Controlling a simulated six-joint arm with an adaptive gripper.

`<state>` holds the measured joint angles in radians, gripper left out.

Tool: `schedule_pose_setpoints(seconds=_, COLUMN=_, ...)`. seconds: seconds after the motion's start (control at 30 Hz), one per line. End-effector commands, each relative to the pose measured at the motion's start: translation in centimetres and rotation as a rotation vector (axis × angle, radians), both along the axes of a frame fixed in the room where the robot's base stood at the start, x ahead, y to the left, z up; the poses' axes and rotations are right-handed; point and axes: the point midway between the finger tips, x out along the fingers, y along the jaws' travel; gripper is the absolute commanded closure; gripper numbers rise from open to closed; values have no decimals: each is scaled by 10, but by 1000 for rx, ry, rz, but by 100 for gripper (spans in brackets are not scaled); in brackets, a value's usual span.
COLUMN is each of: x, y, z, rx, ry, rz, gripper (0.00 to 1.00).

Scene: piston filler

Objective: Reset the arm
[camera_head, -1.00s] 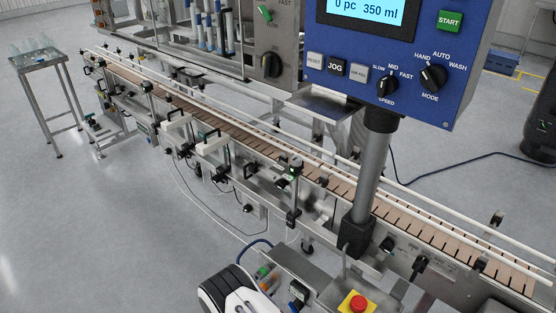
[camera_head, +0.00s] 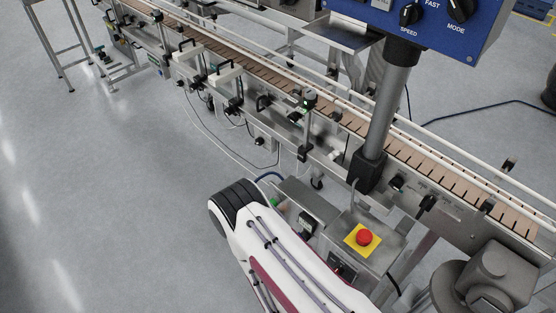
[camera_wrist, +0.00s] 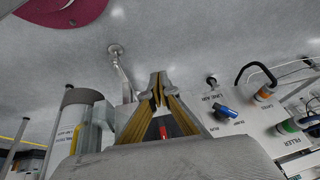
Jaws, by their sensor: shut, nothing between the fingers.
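My arm shows in the head view as a white and maroon link (camera_head: 285,262) with a black joint cover, at the bottom centre, in front of the conveyor. My gripper (camera_wrist: 158,88) shows in the wrist view, with its two yellow-lined fingers brought together at the tips. Nothing is held between them. Floor and machine parts lie beyond the fingertips. I cannot make out the gripper in the head view.
The conveyor (camera_head: 440,178) runs diagonally behind my arm. A red emergency button (camera_head: 364,237) stands just right of my arm. A blue control panel (camera_head: 450,28) is on a post. A valve panel (camera_wrist: 238,128) is right of the fingers. Open floor lies left.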

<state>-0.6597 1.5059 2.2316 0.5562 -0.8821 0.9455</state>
Motion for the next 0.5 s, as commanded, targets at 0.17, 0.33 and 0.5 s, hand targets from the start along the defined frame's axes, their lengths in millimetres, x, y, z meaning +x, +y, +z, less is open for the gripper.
schedule_pose_setpoints(seconds=0.17, x=-11, y=15, z=13, rx=-5, ry=140, rz=72, gripper=100)
schedule_pose_setpoints(seconds=0.33, x=-18, y=30, z=32, rx=3, ry=258, rz=151, gripper=100)
schedule_pose_setpoints(seconds=0.5, x=-22, y=43, z=57, rx=19, ry=350, rz=223, gripper=100)
